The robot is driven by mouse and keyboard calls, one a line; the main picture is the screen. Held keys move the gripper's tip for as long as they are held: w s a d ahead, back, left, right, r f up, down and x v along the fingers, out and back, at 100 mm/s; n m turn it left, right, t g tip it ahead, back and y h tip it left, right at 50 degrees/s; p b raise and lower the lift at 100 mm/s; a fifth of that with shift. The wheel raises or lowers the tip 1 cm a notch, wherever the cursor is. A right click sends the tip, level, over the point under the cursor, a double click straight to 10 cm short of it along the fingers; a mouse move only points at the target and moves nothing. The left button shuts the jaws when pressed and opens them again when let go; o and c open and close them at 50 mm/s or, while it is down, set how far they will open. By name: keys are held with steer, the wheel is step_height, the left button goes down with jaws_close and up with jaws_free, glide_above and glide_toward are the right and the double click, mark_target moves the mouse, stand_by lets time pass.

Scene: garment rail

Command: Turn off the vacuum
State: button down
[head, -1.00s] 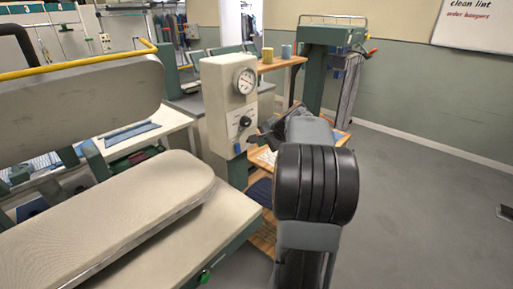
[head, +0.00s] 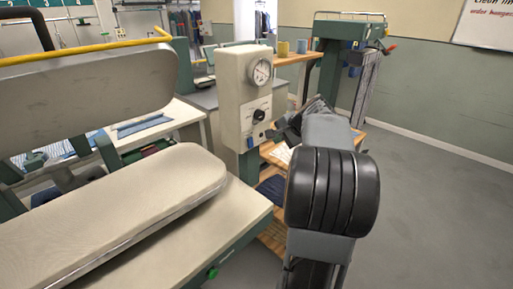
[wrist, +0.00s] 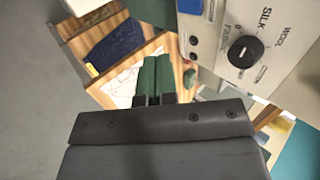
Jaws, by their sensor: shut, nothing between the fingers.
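The cream control box (head: 232,95) of the press stands on a green post, with a round gauge (head: 261,71), a black knob (head: 259,115) and a small blue switch (head: 250,142) below it. In the wrist view, the knob (wrist: 245,51) is at upper right beside the words SILK and WOOL, and a blue piece (wrist: 190,6) is at the top edge. No label reading vacuum is legible. My gripper (head: 279,132) is to the right of the box, apart from it. In the wrist view its fingers (wrist: 155,78) are together and empty.
The padded press board (head: 110,210) and raised upper press plate (head: 80,88) fill the left. A green button (head: 213,272) is on the press table's front edge. A wooden shelf (wrist: 85,40) with dark blue cloth lies below my gripper. Floor (head: 440,200) at right is clear.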

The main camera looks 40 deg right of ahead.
mark_target(250, 142)
steer(key=shift+s+r, duration=0.1)
steer(key=shift+r, duration=0.05)
steer(key=w+r+p+x, duration=0.1)
steer(key=w+p+x, duration=0.1)
steer(key=x, duration=1.1)
steer(key=shift+a+r, duration=0.25)
steer(key=shift+r, duration=0.1)
